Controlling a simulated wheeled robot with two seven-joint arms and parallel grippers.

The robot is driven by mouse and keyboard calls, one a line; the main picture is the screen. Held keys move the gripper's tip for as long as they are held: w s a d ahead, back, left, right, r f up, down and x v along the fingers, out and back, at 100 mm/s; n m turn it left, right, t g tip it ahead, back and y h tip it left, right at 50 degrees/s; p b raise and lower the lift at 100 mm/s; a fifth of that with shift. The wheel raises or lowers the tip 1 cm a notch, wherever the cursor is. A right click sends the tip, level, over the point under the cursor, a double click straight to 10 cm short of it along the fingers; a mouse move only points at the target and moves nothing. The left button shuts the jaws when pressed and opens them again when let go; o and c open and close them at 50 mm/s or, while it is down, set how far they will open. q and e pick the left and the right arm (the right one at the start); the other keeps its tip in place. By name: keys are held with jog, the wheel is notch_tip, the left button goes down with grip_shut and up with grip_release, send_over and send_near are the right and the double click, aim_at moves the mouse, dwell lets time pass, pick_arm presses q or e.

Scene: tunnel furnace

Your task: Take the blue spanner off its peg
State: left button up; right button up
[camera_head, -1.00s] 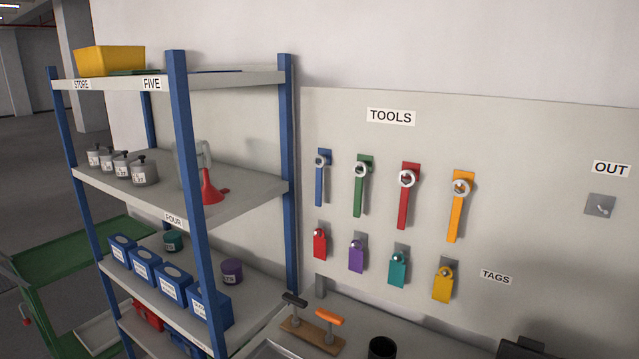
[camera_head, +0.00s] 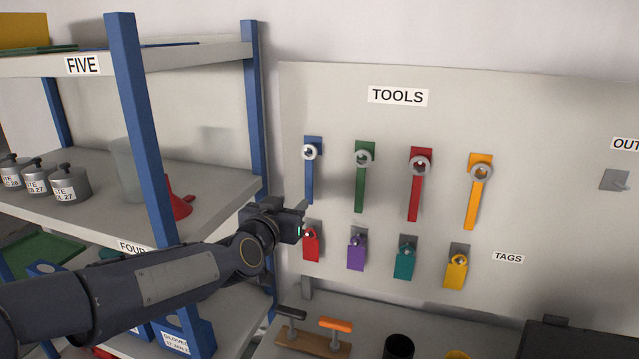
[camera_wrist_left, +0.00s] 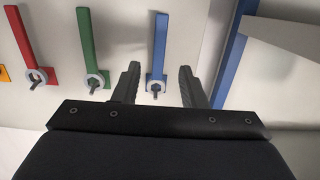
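The blue spanner (camera_head: 309,178) hangs on its peg at the left end of the row on the tool board, its ring around the peg and its handle hanging down. My left gripper (camera_head: 301,215) is in front of the board, near the spanner's lower end and by the red tag. In the left wrist view the blue spanner (camera_wrist_left: 159,52) appears upside down, its ring between the two spread fingers of my left gripper (camera_wrist_left: 158,82). The fingers are open and do not appear to touch it. My right gripper is not in view.
Green (camera_head: 361,185), red (camera_head: 415,195) and orange (camera_head: 473,200) spanners hang to the right. A red tag (camera_head: 311,247) and other tags hang below. The blue-posted shelf (camera_head: 140,120) stands close on the left. A bench with an orange-handled tool (camera_head: 335,324) lies below.

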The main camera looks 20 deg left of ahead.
pick_arm(q)
jog(key=w+b, duration=0.1)
jog(key=w, duration=0.4)
jog(key=w+f+b, duration=0.1)
jog(key=w, duration=0.2)
jog(key=shift+w+a+b, duration=0.15)
jog(key=shift+a+b, duration=0.05)
jog(key=shift+b, duration=0.1)
jog(key=shift+w, duration=0.65)
jog(key=shift+c, duration=0.5)
jog(key=c, duration=0.7)
jog(key=shift+r+p, duration=0.35)
jog(key=shift+r, duration=0.05)
jog(key=shift+s+r+p, duration=0.15)
jog(key=shift+s+p, duration=0.1)
jog(key=shift+s, duration=0.55)
jog(key=shift+s+r+p, duration=0.15)
jog(key=shift+s+p, duration=0.1)
jog(key=shift+s, duration=0.5)
jog(key=p, duration=0.2)
send_near(308, 185)
jog(key=shift+s+d, duration=0.15)
jog(key=shift+s, duration=1.05)
